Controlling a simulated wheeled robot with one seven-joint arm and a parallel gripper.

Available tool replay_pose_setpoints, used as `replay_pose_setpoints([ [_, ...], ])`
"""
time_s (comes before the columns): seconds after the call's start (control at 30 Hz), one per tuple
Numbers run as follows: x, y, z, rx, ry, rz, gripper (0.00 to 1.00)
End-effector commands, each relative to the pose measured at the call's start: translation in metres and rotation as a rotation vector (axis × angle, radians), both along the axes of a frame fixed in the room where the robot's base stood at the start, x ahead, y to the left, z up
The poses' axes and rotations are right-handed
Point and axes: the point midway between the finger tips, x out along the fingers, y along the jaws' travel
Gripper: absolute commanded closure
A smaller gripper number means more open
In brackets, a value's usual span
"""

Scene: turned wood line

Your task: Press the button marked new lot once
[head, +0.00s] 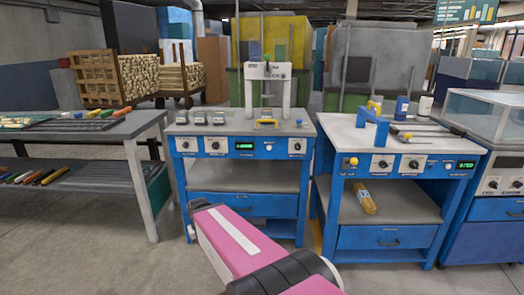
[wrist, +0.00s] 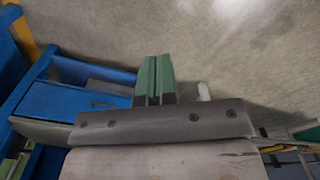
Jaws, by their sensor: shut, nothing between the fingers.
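No label reading "new lot" is legible. The middle blue bench has a front panel (head: 241,146) with dark knobs, a green-lit display (head: 245,146) and a small pale round button (head: 268,147). The right blue bench has a similar panel (head: 397,164) with a yellow knob (head: 350,162), dark knobs and a green-lit display (head: 466,165). Any markings there are too small to read. My gripper (wrist: 153,80) shows in the wrist view, its two green fingers shut together and empty, over the floor near a blue drawer unit. I cannot make out my gripper in the head view.
A white press frame (head: 267,85) stands on the middle bench with several small gauges. A blue clamp-like fixture (head: 372,127) and bottles stand on the right bench. A grey table (head: 75,128) is at left. Grey floor (head: 105,235) is clear in front.

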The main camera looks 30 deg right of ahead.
Motion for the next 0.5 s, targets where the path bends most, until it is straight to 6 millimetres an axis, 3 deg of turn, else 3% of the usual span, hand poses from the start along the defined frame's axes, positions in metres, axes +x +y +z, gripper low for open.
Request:
replay_pose_setpoints([
  [0.17,0.002,-0.002,0.0,-0.007,-0.001,-0.004,1.0],
  [0.27,0.009,-0.014,-0.001,-0.049,-0.009,-0.023,1.0],
  [0.37,0.024,-0.04,0.0,-0.139,-0.027,-0.066,1.0],
  [0.5,0.054,-0.099,0.006,-0.334,-0.08,-0.157,1.0],
])
